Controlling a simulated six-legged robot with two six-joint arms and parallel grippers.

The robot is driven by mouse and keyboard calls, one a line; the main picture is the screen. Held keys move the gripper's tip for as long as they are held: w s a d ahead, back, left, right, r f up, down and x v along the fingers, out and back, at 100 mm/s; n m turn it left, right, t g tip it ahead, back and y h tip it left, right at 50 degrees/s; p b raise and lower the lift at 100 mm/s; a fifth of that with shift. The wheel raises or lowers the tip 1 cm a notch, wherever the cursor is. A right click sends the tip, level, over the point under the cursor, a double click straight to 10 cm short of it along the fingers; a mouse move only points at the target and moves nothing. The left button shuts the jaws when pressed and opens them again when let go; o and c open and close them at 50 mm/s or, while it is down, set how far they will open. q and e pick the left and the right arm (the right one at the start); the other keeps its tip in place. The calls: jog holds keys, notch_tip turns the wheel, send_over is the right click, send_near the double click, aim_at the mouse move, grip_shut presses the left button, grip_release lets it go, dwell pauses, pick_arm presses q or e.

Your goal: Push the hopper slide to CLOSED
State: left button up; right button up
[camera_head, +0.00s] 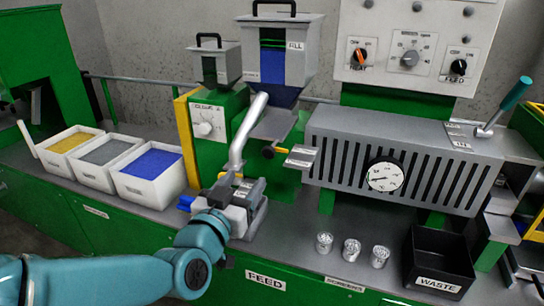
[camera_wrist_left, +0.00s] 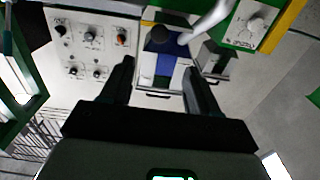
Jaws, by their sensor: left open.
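The hopper (camera_head: 286,60) is a grey bin with blue contents behind its window, on a green stand. Below it a small slide handle with a dark knob (camera_head: 268,152) sticks out, with yellow beside it. A label plate (camera_head: 300,157) is to its right, its words too small to read. My left gripper (camera_head: 238,180) is in front of and below the knob, apart from it in the head view. In the wrist view the left gripper (camera_wrist_left: 158,85) is open and empty, and a dark round knob (camera_wrist_left: 158,37) shows beyond its fingers. My right gripper is not in view.
A silver pipe (camera_head: 246,132) runs down left of the knob. The slotted grey machine (camera_head: 400,160) with its gauge stands right. Small metal cups (camera_head: 352,249) and a black waste bin (camera_head: 438,262) are in front. Trays of granules (camera_head: 150,172) stand left.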

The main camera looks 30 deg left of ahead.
aim_at(267, 153)
pick_arm(q)
jog(key=p+x, duration=0.7)
jog(key=x, duration=0.9)
jog(key=shift+d+f, duration=0.1)
jog(key=shift+w, duration=0.1)
